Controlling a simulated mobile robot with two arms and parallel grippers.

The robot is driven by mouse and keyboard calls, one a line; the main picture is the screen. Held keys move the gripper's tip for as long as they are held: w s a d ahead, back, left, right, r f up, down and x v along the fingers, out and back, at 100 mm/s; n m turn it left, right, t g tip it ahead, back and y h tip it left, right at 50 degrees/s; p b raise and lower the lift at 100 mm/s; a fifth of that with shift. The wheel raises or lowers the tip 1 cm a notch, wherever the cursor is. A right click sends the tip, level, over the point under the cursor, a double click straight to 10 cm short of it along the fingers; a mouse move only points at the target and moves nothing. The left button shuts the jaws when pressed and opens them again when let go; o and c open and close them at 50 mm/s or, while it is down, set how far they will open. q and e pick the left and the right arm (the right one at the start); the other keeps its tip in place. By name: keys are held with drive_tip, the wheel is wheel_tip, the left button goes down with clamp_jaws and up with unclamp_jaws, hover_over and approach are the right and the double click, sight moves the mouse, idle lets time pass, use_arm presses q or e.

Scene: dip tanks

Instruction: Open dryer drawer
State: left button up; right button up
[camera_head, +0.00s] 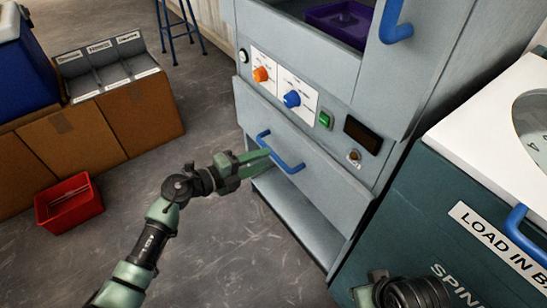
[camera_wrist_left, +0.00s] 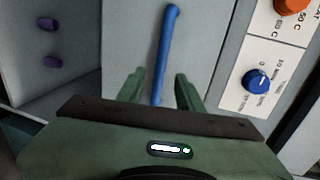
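The dryer is the tall grey cabinet, and its drawer (camera_head: 325,178) is the grey front below the control panel. The drawer front looks about flush with the cabinet. Its blue bar handle (camera_head: 284,155) also shows in the left wrist view (camera_wrist_left: 168,45). My left gripper (camera_head: 262,157) is at the handle's left part. In the left wrist view its two fingers (camera_wrist_left: 159,88) are apart, one on each side of the bar, with gaps visible. Whether either finger touches the bar is unclear.
The control panel (camera_head: 284,82) has orange and blue knobs and a green switch. A purple tray (camera_head: 340,19) sits in the upper opening. A teal spinner (camera_head: 440,190) stands close on the right. A red bin (camera_head: 70,205) is on the floor at left; floor between is clear.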

sight(272, 156)
use_arm(q)
drive_tip(key=b+x, duration=0.1)
drive_tip(key=x, duration=0.4)
clamp_jaws()
drive_tip(key=shift+f, duration=0.1)
idle(1.3)
